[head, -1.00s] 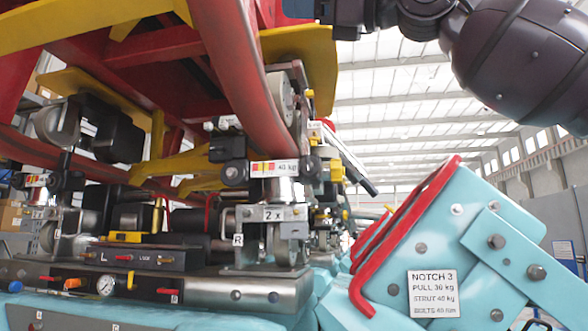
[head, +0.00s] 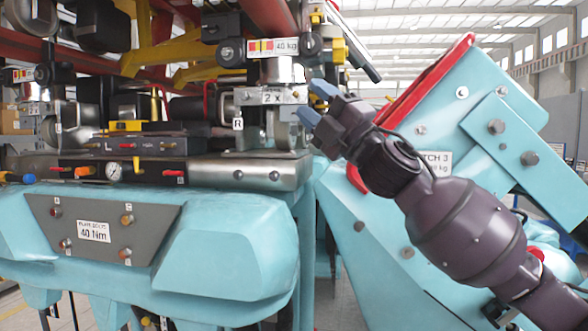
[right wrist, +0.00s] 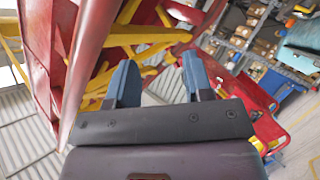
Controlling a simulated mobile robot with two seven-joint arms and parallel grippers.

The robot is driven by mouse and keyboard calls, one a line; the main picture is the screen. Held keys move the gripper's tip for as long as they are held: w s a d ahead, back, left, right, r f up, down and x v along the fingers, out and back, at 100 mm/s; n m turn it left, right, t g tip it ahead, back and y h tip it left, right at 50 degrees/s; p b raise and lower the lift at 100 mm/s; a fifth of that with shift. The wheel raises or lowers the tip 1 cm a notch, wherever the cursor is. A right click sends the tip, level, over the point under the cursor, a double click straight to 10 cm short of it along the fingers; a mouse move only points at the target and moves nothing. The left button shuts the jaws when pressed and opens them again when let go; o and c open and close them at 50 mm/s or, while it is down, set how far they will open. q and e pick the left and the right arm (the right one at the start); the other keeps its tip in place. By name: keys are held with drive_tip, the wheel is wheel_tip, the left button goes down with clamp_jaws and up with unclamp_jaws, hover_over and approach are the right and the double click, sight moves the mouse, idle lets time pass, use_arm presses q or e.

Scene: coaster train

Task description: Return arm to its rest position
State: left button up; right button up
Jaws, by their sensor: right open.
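My right gripper (head: 316,103) is in the middle of the head view, with its dark purple arm coming in from the lower right. Its two blue fingers are apart with nothing between them. In the head view it overlaps the right end of the machine's wheel assembly (head: 286,134) and the turquoise block (head: 420,232); I cannot tell whether it touches either. In the right wrist view the fingers (right wrist: 160,85) point toward a red rail (right wrist: 90,55) and yellow beams (right wrist: 140,38). My left gripper is not in view.
A turquoise body with a grey plate labelled "40 Nm" (head: 100,232) fills the lower left. A red-edged turquoise block stands at right, its notch label partly hidden by my arm. Red rails and yellow beams hang overhead. Shelves (right wrist: 255,30) show in the right wrist view.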

drive_tip(key=w+d+f+m+t+h, duration=0.1)
drive_tip(key=d+f+m+t+h, duration=0.15)
drive_tip(key=f+m, duration=0.4)
drive_tip(key=w+d+f+m+t+h, duration=0.15)
drive_tip(key=f+m+h, duration=0.25)
drive_tip(key=f, duration=0.5)
drive_tip(key=w+d+f+m+t+h, duration=0.1)
drive_tip(key=d+f+m+t+h, duration=0.2)
drive_tip(key=f+m, duration=0.4)
drive_tip(key=s+d+f+m+g+h, duration=0.1)
drive_tip(key=s+d+f+m+h, duration=0.15)
drive_tip(key=f, duration=0.75)
drive_tip(key=s+d+f+m+g+h, duration=0.1)
drive_tip(key=d+f+m+g+h, duration=0.2)
drive_tip(key=f, duration=0.7)
drive_tip(key=s+d+f+m+g+h, duration=0.2)
drive_tip(key=s+d+f, duration=0.2)
drive_tip(key=s+f, duration=0.6)
drive_tip(key=s+d+f+m+g+h, duration=0.2)
drive_tip(key=s+d+f+m, duration=0.1)
drive_tip(key=s+f, duration=0.7)
drive_tip(key=s+d+f+m+g+h, duration=0.1)
drive_tip(key=s+d+f+m+h, duration=0.1)
drive_tip(key=s+f, duration=0.8)
wheel_tip(320, 180, down, 2)
drive_tip(key=d+m, duration=0.1)
drive_tip(key=d, duration=0.1)
drive_tip(key=shift+d+f+g+h, duration=0.15)
drive_tip(key=shift+d+g+h, duration=0.15)
drive_tip(key=shift+g, duration=0.1)
